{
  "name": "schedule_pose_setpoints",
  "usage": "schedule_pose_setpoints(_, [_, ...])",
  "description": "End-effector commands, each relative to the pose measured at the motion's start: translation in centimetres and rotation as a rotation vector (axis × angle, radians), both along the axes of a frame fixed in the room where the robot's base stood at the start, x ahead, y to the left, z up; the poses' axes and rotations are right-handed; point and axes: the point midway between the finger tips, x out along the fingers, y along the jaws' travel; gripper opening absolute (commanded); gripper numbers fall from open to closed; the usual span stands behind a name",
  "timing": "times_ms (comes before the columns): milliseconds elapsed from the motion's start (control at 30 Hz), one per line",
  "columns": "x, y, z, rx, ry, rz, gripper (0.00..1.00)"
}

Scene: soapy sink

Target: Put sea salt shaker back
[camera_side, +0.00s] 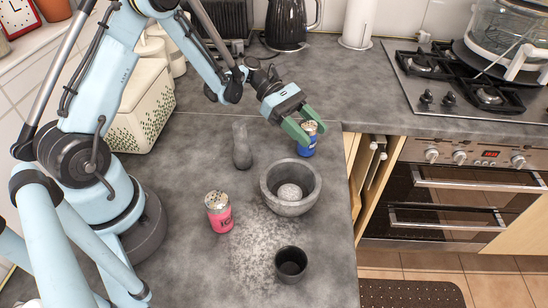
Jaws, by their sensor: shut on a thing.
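A small blue shaker (308,147) with a pale speckled top is between the green fingers of my gripper (309,131), near the right edge of the grey counter. My gripper is shut on it. I cannot tell whether its base touches the counter. A pink shaker (221,219) with a similar top stands on the counter to the lower left, apart from my gripper. The labels are too small to read, so I cannot tell by text which one is sea salt.
A grey stone mortar (269,198) holding a pale round mass sits just below the blue shaker. A grey pestle (242,150) stands left of it. White grains (252,245) are scattered near a dark cup (291,264).

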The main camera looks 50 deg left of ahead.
Motion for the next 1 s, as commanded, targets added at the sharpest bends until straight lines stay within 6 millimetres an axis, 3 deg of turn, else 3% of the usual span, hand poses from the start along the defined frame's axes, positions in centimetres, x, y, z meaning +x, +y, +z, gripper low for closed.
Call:
schedule_pose_setpoints(67, [0.0,0.0,-0.2,-0.001,0.0,0.0,0.14])
schedule_pose_setpoints(100, [0.0,0.0,-0.2,0.0,0.0,0.0,0.56])
schedule_pose_setpoints(233, [0.0,0.0,-0.2,0.0,0.0,0.0,0.75])
schedule_pose_setpoints(600, [0.0,0.0,0.2,0.0,0.0,0.0,0.75])
schedule_pose_setpoints(767, [-0.2,2.2,1.0,0.0,0.001,0.005,0.75])
schedule_pose_setpoints(1000, [-0.7,6.8,3.0,0.0,0.0,0.005,0.75])
